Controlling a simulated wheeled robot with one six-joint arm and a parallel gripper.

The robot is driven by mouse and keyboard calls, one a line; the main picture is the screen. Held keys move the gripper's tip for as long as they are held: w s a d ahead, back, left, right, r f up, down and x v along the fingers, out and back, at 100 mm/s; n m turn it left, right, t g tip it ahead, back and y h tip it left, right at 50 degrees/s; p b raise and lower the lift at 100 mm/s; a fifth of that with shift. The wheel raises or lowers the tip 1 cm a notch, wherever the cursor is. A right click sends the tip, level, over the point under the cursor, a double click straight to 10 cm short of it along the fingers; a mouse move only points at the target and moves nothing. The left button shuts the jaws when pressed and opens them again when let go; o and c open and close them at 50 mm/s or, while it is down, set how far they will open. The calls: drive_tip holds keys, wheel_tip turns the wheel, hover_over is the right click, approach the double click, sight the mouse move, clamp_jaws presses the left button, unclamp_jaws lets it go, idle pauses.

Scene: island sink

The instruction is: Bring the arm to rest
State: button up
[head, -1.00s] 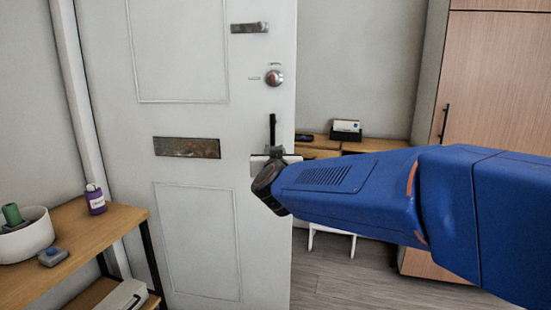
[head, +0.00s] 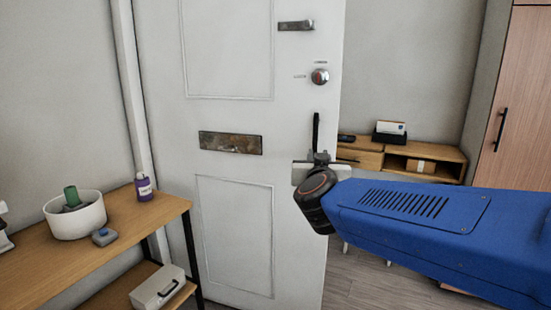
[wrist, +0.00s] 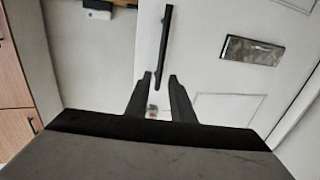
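My gripper (head: 319,158) is at the end of my blue arm, in front of the white door (head: 232,190) near its right edge. The dark vertical door handle (head: 316,132) shows just above the gripper in the head view. In the wrist view, the two dark fingers of my gripper (wrist: 160,76) stand apart, with a gap between them. The lower end of the handle (wrist: 164,42) appears in line with this gap. I cannot tell how far the fingers are from the handle.
The door stands ajar, with a wooden console (head: 440,152) beyond it. A wooden side table (head: 120,228) at the left holds a white bowl (head: 88,218) and a purple bottle (head: 144,187). A tall wooden cabinet (head: 520,100) is at the right. Grey floor shows beyond the door.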

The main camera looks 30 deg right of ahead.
drive_tip(key=shift+a, duration=0.1)
drive_tip(key=s+a+f+n+g+y, duration=0.1)
drive_tip(key=a+f+n+y, duration=0.2)
drive_tip(key=a+f+y, duration=0.4)
drive_tip(key=s+a+f+n+y, duration=0.2)
drive_tip(key=a+n+y, duration=0.2)
drive_tip(key=a, duration=0.4)
drive_tip(key=s+d+f+g+h, duration=0.1)
drive_tip(key=s+f+g, duration=0.8)
drive_tip(key=s+f, duration=0.5)
drive_tip(key=s, duration=0.3)
drive_tip(key=shift+s+d+f, duration=0.3)
drive_tip(key=shift+s+d, duration=0.05)
drive_tip(key=shift+d, duration=0.05)
